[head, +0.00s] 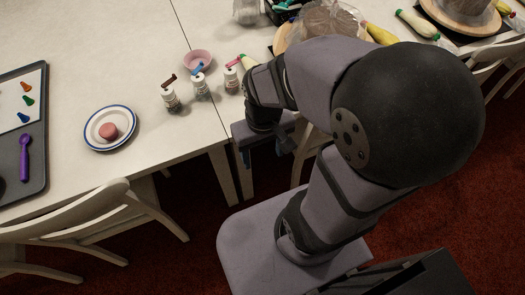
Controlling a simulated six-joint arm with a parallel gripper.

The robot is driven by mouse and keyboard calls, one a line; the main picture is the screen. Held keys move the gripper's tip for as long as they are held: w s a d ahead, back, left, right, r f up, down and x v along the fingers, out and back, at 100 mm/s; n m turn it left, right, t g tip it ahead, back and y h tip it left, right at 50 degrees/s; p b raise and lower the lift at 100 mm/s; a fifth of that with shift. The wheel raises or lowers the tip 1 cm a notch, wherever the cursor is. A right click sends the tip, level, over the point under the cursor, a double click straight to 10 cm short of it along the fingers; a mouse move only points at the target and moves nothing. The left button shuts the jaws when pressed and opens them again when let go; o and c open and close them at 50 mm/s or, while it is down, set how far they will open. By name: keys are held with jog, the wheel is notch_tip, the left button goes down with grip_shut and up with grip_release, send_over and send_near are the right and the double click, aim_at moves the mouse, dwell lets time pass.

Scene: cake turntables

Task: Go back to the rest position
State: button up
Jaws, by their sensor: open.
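My gripper (265,147) is open, its fingers pointing down just off the front edge of the white table (170,140), near a table leg. Nothing shows between its fingers, though the arm hides part of that space. My arm is folded, and its large dark joint covers much of the right middle of the head view.
Several small jars (201,88) stand by a pink bowl (198,61) near the gripper. A plate (110,128) holds a pink item. A tray (36,165) with a purple scoop (24,158) lies left. Chairs (95,220) line the front. A wooden turntable (455,22) stands back right.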

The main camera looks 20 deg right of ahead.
notch_tip(320, 180, up, 7)
jog(key=p, duration=0.7)
dwell(0.9)
